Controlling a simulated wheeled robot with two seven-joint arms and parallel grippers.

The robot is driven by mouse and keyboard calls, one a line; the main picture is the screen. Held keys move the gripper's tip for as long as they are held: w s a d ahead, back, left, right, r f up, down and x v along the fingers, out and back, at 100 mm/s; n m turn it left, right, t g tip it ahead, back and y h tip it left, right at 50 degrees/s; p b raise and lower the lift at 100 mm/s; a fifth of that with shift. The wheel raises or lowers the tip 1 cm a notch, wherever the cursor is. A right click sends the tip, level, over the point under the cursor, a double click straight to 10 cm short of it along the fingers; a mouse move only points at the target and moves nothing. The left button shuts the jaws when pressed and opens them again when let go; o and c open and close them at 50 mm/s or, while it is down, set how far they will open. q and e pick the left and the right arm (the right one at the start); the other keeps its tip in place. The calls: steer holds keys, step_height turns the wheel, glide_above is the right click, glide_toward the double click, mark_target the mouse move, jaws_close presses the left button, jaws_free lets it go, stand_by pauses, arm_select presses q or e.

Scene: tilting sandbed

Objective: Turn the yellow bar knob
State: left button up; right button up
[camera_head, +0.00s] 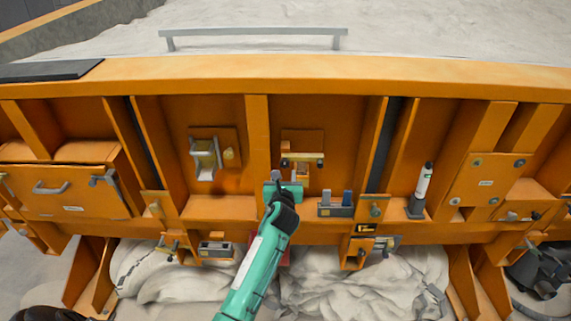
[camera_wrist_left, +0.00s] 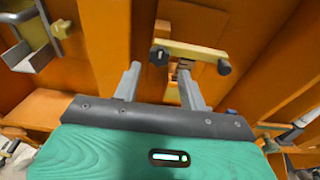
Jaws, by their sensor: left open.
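The yellow bar knob (camera_head: 304,157) is a pale yellow horizontal bar with dark ends on an orange plate in the middle of the orange wall. In the left wrist view the bar (camera_wrist_left: 192,50) lies just beyond the fingertips, slightly tilted, with a dark round knob at each end. My left gripper (camera_head: 286,177) is just below the bar in the head view. In the left wrist view its two grey fingers (camera_wrist_left: 159,68) are apart, with nothing held between them. Contact with the bar cannot be made out. My right gripper is not in view.
A metal bracket (camera_head: 205,157) with a small yellow knob is left of the bar. A block with blue-grey switches (camera_head: 337,205) is to its lower right, and a white cylinder (camera_head: 422,183) stands farther right. Orange ribs frame the panel.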

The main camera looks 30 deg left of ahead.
mark_target(285, 163)
arm_select(q)
steer(key=p+x, duration=0.1)
steer(key=x, duration=0.5)
steer(key=shift+w+a, duration=0.15)
steer(key=shift+w, duration=0.2)
steer(key=c, duration=0.7)
